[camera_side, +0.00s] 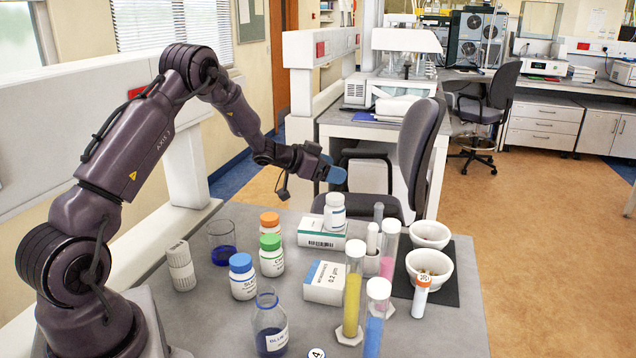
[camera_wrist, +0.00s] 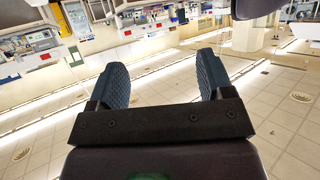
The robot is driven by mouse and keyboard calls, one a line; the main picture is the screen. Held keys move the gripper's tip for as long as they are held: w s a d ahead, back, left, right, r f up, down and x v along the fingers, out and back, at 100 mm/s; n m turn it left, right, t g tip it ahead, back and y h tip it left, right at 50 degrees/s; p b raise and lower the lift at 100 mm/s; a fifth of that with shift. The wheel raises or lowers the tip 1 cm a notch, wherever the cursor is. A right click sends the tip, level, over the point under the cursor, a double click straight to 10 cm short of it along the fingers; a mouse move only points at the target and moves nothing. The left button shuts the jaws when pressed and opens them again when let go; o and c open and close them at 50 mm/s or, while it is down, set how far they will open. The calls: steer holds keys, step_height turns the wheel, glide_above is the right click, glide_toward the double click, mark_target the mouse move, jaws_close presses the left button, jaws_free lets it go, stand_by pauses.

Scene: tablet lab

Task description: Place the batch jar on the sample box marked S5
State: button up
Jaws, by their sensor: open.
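A small white jar with a white cap (camera_side: 335,213) stands upright on a white and green box with a barcode (camera_side: 321,240). A second white box (camera_side: 324,291), with a blue end and "0.2 g" print, lies in front on the table. I cannot read S5 on either box. Other white jars have an orange cap (camera_side: 270,222), a green cap (camera_side: 271,263) and a blue cap (camera_side: 242,285); I cannot tell which is the batch jar. My gripper (camera_side: 338,174) is open and empty, above and behind the jars. The wrist view shows its blue fingers apart (camera_wrist: 161,66).
A blue-liquid bottle (camera_side: 270,335), a beaker (camera_side: 222,240) and a white ribbed container (camera_side: 181,267) stand around the jars. Tall yellow (camera_side: 352,300) and blue (camera_side: 374,335) cylinders stand right of the boxes. Two white bowls sit on a dark mat (camera_side: 446,290). A chair (camera_side: 420,150) stands behind the table.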

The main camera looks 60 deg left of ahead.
steer(key=s+d+r+n+g+y, duration=0.1)
steer(key=s+d+r+n+y, duration=0.15)
steer(key=d+r, duration=0.45)
steer(key=s+d+r+n+g+y, duration=0.1)
steer(key=s+d+r+y, duration=0.25)
steer(key=r, duration=0.75)
steer(key=s+d+f+g+h, duration=0.1)
steer(key=s+d+g, duration=0.1)
steer(key=s+d, duration=0.3)
steer(key=s+d+m+g+h, duration=0.1)
steer(key=s+d, duration=0.5)
steer(key=s, duration=0.6)
steer(key=s+d+f+g+h, duration=0.1)
steer(key=s+d+g+h, duration=0.1)
steer(key=s+d, duration=0.3)
steer(key=s, duration=0.3)
steer(key=shift+s+d+f+m+g, duration=0.2)
steer(key=shift+s+f+m+g, duration=0.15)
steer(key=shift+g, duration=0.05)
